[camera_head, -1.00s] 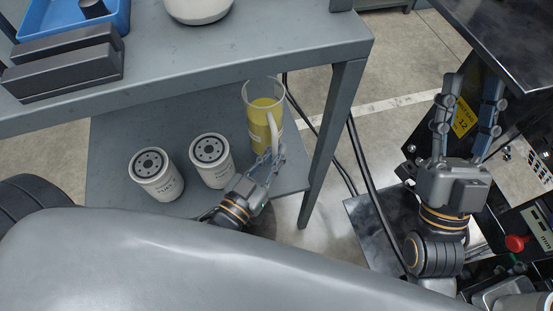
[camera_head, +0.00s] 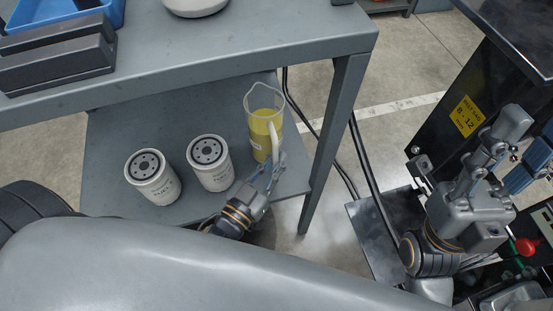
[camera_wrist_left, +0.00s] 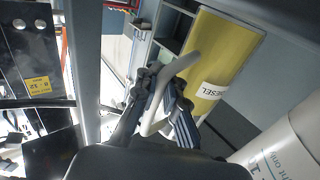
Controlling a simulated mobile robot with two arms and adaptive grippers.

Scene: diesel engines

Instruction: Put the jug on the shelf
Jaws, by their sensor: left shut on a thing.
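The jug (camera_head: 262,125) is clear, with yellow liquid inside and a pale handle. It is upright over the right end of the lower grey shelf (camera_head: 110,150); I cannot tell whether its base touches the shelf. My left gripper (camera_head: 276,162) is shut on its handle, at the jug's lower right. In the left wrist view the jug (camera_wrist_left: 222,60) shows a DIESEL label, and the left gripper's fingers (camera_wrist_left: 162,92) close around the handle. My right gripper (camera_head: 512,150) is empty at the right, its fingers apart, by the black machine.
Two white filters (camera_head: 152,178) (camera_head: 210,163) stand on the lower shelf left of the jug. The bench top (camera_head: 220,62) above holds a blue tray (camera_head: 60,14), dark blocks (camera_head: 60,62) and a white vessel (camera_head: 196,5). A bench leg (camera_head: 335,140) and black cables (camera_head: 365,180) are right of the jug.

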